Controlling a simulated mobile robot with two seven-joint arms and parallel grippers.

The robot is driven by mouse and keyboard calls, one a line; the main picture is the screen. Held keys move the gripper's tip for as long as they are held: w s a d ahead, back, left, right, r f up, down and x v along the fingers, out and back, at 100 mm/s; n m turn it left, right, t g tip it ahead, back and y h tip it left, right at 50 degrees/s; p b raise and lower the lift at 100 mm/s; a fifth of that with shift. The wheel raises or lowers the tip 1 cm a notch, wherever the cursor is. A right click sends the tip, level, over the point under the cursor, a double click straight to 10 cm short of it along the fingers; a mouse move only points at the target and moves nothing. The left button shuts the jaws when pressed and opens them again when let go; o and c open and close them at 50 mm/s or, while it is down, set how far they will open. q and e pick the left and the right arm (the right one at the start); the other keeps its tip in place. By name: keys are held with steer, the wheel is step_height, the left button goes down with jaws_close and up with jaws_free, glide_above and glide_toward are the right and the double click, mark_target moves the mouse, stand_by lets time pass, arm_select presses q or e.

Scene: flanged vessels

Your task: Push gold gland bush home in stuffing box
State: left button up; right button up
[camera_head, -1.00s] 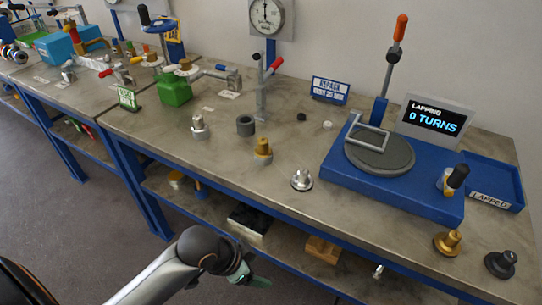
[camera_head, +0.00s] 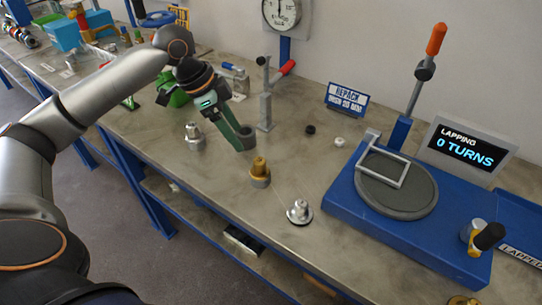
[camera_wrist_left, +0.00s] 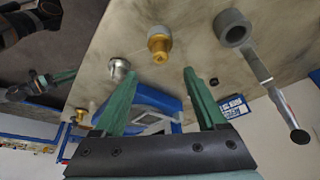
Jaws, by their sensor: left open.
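The gold gland bush (camera_head: 259,166) stands upright in a short grey collar, apparently the stuffing box (camera_head: 260,182), near the table's front edge. How deep it sits is unclear. In the left wrist view, the gold bush (camera_wrist_left: 159,46) and grey collar (camera_wrist_left: 158,31) lie ahead of the fingers. My left gripper (camera_head: 230,143) is above the table, up and left of the bush and apart from it. In its wrist view the left gripper (camera_wrist_left: 161,74) is open and empty. What looks like my right gripper (camera_wrist_left: 58,78) shows at the left of the wrist view, its jaws unclear.
A hollow grey cylinder (camera_head: 246,138) stands close behind my left fingertips. Silver fittings (camera_head: 194,136) (camera_head: 299,212) flank the bush. A blue lapping station (camera_head: 340,200) takes up the right. A grey post with a red handle (camera_head: 265,108) stands behind.

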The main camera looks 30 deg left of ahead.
mark_target(258, 160)
arm_select(q)
steer(key=x, duration=0.6)
steer(key=shift+d+f, duration=0.1)
steer(key=shift+w+x, duration=0.15)
steer(key=shift+x, duration=1.4)
steer(key=shift+w+x, duration=0.15)
steer(key=shift+x, duration=1.35)
steer(key=shift+d, duration=0.15)
arm_select(e)
steer(key=shift+s+f, duration=0.5)
steer(key=shift+s, duration=0.25)
arm_select(q)
steer(key=shift+c, duration=0.3)
jaws_close()
steer(key=shift+r, duration=0.2)
